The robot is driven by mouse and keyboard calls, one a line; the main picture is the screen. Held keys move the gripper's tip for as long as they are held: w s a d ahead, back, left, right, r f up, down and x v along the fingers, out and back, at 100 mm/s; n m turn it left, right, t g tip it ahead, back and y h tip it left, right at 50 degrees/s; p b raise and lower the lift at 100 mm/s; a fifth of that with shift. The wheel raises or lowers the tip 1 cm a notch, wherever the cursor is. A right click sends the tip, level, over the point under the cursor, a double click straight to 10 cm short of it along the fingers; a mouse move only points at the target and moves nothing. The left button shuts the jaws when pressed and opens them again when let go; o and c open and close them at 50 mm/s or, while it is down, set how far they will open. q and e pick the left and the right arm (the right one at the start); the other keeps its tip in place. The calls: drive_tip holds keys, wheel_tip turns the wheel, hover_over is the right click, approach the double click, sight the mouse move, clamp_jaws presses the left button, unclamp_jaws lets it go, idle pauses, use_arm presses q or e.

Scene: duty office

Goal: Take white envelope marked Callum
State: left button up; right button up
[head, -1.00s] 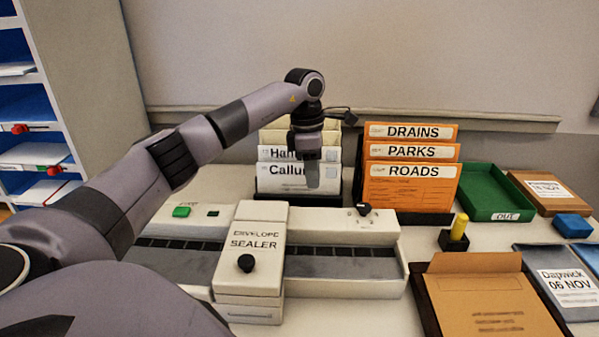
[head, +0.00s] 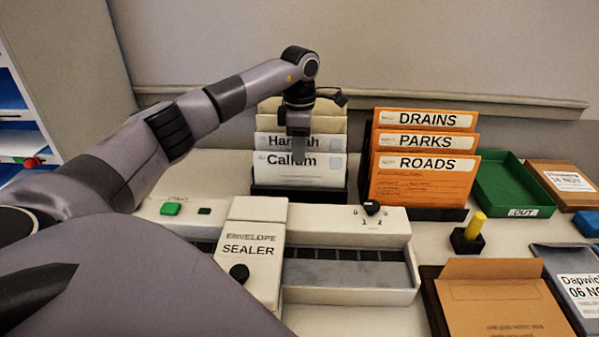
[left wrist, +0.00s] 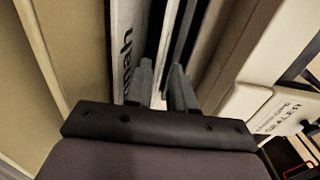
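The white envelope marked Callum (head: 275,172) stands upright at the front of a dark rack, in front of a white envelope marked Hannah (head: 268,142). My left gripper (head: 298,160) points down at the Callum envelope, in front of part of its name. In the left wrist view my left gripper (left wrist: 164,82) has its two fingers apart. A thin white upright edge shows between them, seemingly the Callum envelope, with no clear contact. The Hannah envelope (left wrist: 124,50) is left of the fingers there. My right gripper is not in view.
An envelope sealer (head: 255,245) stands in front of the rack. Orange folders (head: 425,180) stand close to its right. A green tray (head: 512,185), a yellow-handled stamp (head: 475,226) and a brown envelope (head: 500,305) are further right.

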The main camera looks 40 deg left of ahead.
use_arm(q)
wheel_tip(320, 180, down, 2)
drive_tip(key=shift+c, duration=0.3)
clamp_jaws()
drive_tip(key=shift+w+r, duration=0.1)
drive_tip(key=shift+r, duration=0.1)
